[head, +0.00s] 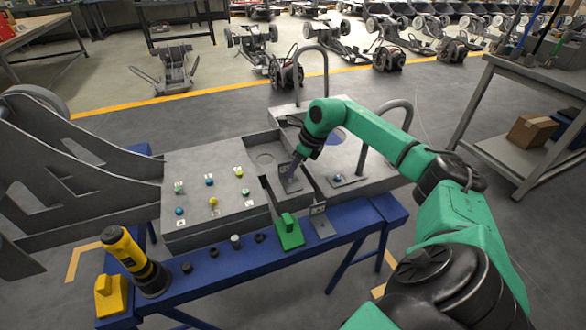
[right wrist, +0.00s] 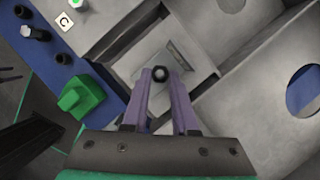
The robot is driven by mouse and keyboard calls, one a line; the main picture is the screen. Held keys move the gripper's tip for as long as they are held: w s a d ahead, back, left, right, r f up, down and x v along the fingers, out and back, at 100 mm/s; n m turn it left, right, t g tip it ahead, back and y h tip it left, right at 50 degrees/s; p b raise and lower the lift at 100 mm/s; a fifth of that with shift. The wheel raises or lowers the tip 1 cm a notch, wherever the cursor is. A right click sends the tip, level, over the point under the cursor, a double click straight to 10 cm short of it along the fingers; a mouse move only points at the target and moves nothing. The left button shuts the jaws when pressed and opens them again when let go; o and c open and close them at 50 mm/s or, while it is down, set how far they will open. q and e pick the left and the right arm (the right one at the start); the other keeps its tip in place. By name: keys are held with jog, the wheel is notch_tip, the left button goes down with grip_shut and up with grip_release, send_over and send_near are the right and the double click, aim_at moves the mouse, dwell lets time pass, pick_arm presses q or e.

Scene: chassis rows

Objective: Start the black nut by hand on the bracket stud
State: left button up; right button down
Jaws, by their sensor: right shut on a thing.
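My right gripper (head: 296,160) reaches over the grey chassis with its fingers down at an upright bracket plate (head: 290,182). In the right wrist view my right gripper (right wrist: 160,85) is shut on a small round black nut (right wrist: 160,73) at its fingertips. The nut is in front of the grey bracket (right wrist: 178,50). The stud is hidden, so I cannot tell whether the nut touches it. My left gripper is not in view.
A blue beam (head: 335,240) in front carries a green block (head: 289,233), a silver cylinder (head: 235,242), several small black pieces (head: 187,267) and a yellow-black power tool (head: 125,250). Coloured studs dot the left plate (head: 175,160). A bent grey tube (head: 324,75) rises behind my gripper.

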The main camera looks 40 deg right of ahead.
jog(key=shift+f+b, duration=0.45)
jog(key=shift+f, duration=0.5)
dwell(0.7)
jog(key=shift+f, duration=0.2)
jog(key=shift+a+r+m+h+p, duration=0.1)
jog(key=shift+r+m+h+p, duration=0.2)
jog(key=shift+m+p, duration=0.45)
jog(key=m+p, duration=0.1)
jog(key=m+h, duration=0.1)
jog(key=shift+s+a+f+m+p, duration=0.1)
jog(key=shift+a+m+p, duration=0.05)
jog(key=shift+m+p, duration=0.2)
jog(key=shift+m, duration=0.3)
jog(key=shift+f, duration=0.2)
jog(key=shift+m, duration=0.3)
